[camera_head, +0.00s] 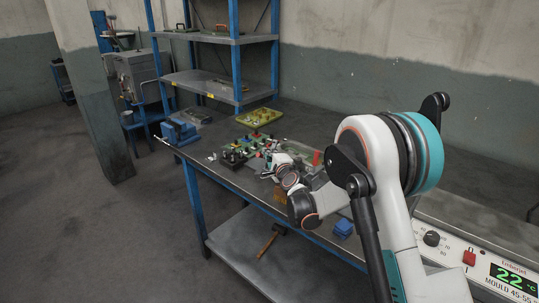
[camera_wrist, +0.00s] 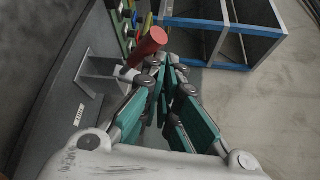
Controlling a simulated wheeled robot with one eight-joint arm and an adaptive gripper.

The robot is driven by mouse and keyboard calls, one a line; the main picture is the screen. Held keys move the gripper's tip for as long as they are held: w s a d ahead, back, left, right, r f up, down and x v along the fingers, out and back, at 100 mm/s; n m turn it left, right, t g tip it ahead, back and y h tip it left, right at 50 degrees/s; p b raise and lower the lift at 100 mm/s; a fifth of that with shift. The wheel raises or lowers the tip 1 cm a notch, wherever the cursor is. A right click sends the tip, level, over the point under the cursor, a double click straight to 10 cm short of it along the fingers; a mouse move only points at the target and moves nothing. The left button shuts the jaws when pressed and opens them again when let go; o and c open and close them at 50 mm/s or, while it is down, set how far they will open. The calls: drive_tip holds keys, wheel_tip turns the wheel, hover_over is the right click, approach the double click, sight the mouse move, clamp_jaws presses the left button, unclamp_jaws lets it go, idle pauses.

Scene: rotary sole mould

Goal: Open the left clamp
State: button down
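A thick red handle (camera_wrist: 148,45) stands out from a grey metal bracket (camera_wrist: 103,73) in the wrist view. A small red upright part (camera_head: 316,158) shows beside my arm in the head view. I cannot tell for sure which clamp the red handle belongs to. My gripper (camera_wrist: 169,64) has teal fingers that come together at their tips. The tips are just to the right of the red handle, with nothing clearly between them. In the head view my wrist is over the workbench and hides the fingers and part of the fixture.
A green fixture with small coloured parts (camera_head: 236,152) sits on the workbench (camera_head: 229,180). A blue-framed shelf (camera_head: 203,82) is at the back. A control panel (camera_head: 490,262) reading 22 °C is at right.

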drive_tip(key=shift+s+a+f, duration=0.1)
drive_tip(key=shift+s, duration=0.1)
drive_tip(key=v, duration=1.1)
drive_tip(key=shift+s+d, duration=0.3)
